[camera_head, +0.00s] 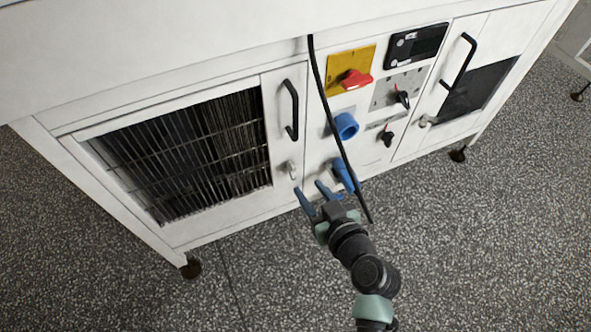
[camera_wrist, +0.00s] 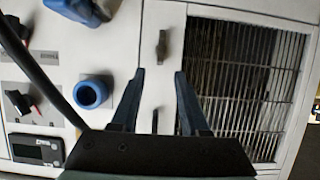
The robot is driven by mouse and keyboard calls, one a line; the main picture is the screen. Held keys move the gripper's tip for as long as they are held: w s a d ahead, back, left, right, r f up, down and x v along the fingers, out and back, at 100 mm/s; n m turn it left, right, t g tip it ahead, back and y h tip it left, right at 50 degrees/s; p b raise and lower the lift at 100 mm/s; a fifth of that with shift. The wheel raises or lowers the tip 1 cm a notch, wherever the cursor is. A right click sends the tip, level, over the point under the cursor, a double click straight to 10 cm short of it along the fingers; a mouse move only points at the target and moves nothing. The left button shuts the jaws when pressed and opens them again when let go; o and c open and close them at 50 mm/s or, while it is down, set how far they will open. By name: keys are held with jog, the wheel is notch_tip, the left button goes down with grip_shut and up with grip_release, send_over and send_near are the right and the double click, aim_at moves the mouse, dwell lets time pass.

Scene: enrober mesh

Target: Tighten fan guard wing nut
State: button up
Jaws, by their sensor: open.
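The fan guard (camera_head: 180,150) is a dark barred grille in the left door of the white cabinet. It fills the right side of the wrist view (camera_wrist: 245,85). A small pale wing nut (camera_head: 292,171) sits on the door frame right of the grille, below the black handle. In the wrist view the wing nut (camera_wrist: 162,47) looks brownish and lies just beyond the gap between my fingertips. My gripper (camera_head: 308,187) is open and empty, with blue fingers, close in front of the panel. In the wrist view its fingertips (camera_wrist: 159,72) are on either side of the nut's line, apart from it.
A black cable (camera_head: 335,120) hangs in front of the panel near my gripper. Blue sockets (camera_head: 346,126), a red switch on a yellow plate (camera_head: 352,77) and black knobs (camera_head: 403,98) are to the right. A similar latch (camera_head: 428,121) is on the right door. The speckled floor in front is clear.

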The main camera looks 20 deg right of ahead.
aim_at(294, 171)
jog(key=b+x, duration=0.2)
jog(key=x, duration=0.6)
jog(key=shift+w+a, duration=0.1)
jog(key=shift+w, duration=0.2)
grip_shut()
